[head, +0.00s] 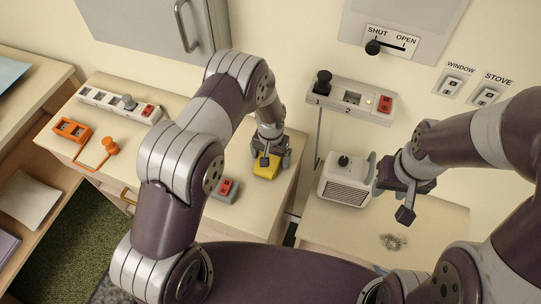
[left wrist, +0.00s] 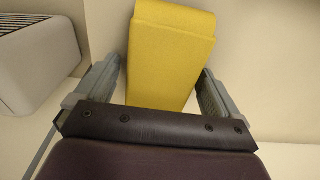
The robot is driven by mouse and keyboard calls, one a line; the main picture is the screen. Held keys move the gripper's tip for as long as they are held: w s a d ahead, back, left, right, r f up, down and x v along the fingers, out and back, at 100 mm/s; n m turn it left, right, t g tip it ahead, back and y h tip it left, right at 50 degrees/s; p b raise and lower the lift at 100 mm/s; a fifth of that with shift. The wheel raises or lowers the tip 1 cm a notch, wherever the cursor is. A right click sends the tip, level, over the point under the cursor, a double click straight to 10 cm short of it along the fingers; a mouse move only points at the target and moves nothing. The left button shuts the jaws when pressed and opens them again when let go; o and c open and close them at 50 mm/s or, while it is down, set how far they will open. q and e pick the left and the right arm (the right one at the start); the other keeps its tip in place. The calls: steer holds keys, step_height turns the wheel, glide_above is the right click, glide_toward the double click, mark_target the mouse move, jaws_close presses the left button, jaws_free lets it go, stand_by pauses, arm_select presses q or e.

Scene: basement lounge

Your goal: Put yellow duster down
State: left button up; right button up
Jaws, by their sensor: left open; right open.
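The yellow duster (head: 267,166) rests on the left cabinet's top (head: 235,215), near its right edge. My left gripper (head: 268,156) is directly over it and partly hides it in the head view. In the left wrist view the duster (left wrist: 168,60) lies between the two fingers of my left gripper (left wrist: 160,90), with a narrow gap visible beside each finger. The left gripper is open around it. My right gripper (head: 404,200) is open and empty, above the right cabinet's top beside the white heater.
The white heater (head: 345,182) stands on the right cabinet, near a dark pile (head: 393,242). A grey box with a red switch (head: 226,188) lies close to the duster. An orange holder (head: 72,130) and a power strip (head: 118,104) lie further left. A gap separates the cabinets.

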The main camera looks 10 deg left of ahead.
mark_target(271, 156)
arm_select(q)
steer(key=shift+s+f, duration=0.15)
steer(key=shift+s, duration=0.15)
steer(key=r, duration=0.2)
steer(key=w+r, duration=0.1)
steer(key=shift+r+b, duration=0.35)
step_height(271, 156, up, 8)
steer(key=b, duration=0.2)
steer(key=s+a+r, duration=0.3)
steer(key=s, duration=0.3)
steer(key=s+a+r+n, duration=0.1)
steer(key=s+a+r, duration=0.2)
steer(key=s, duration=0.3)
steer(key=s+a+r+n+t, duration=0.1)
steer(key=s+a+r, duration=0.1)
steer(key=s+r, duration=0.2)
steer(key=shift+s+a, duration=0.4)
steer(key=shift+s, duration=0.55)
arm_select(e)
steer(key=shift+w+f, duration=0.2)
steer(key=shift+f, duration=1)
arm_select(q)
steer(key=shift+w, duration=0.15)
arm_select(e)
steer(key=shift+w, duration=0.15)
